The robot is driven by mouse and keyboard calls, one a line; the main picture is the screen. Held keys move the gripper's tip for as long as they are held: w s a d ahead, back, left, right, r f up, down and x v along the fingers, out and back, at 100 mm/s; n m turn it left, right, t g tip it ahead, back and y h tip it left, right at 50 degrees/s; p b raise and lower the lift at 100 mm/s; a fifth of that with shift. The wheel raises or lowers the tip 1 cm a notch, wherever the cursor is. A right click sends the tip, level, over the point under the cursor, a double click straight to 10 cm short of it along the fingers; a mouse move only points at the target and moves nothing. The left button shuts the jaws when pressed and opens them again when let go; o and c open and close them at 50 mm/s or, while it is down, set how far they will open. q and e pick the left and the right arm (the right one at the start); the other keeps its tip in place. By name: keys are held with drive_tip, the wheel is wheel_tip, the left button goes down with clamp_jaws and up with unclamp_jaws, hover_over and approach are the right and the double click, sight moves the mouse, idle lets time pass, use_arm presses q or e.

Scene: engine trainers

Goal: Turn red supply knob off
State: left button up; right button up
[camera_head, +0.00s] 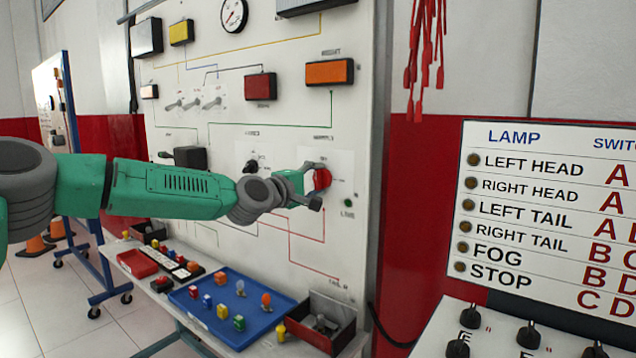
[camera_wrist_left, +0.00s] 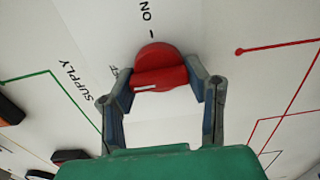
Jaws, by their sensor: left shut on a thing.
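The red supply knob (camera_head: 322,178) sits on the white upright panel, right of its middle. In the left wrist view the knob (camera_wrist_left: 160,66) shows a round top, a raised grip bar and a short white mark lying nearly level in the picture. "ON" is printed above it, "SUPPLY" to its left, and another label is partly hidden by a finger. My left gripper (camera_head: 315,186) reaches in from the left and is shut on the knob, one finger on each side in the wrist view (camera_wrist_left: 162,84). My right gripper is not in view.
A black knob (camera_head: 251,166) is on the panel left of the red one. A blue tray (camera_head: 205,315) with small coloured parts and a dark red bin (camera_head: 335,312) stand on the shelf below. A lamp chart (camera_head: 545,215) stands at the right.

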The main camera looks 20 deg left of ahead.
use_arm(q)
drive_tip(key=shift+f, duration=0.45)
drive_tip(key=o, duration=1.2)
drive_tip(key=shift+a+r, duration=0.15)
drive_tip(key=shift+a, duration=0.05)
drive_tip(key=shift+s+a, duration=0.1)
drive_tip(key=v, duration=1.1)
drive_tip(key=shift+s+a, duration=0.15)
drive_tip(key=shift+s, duration=0.25)
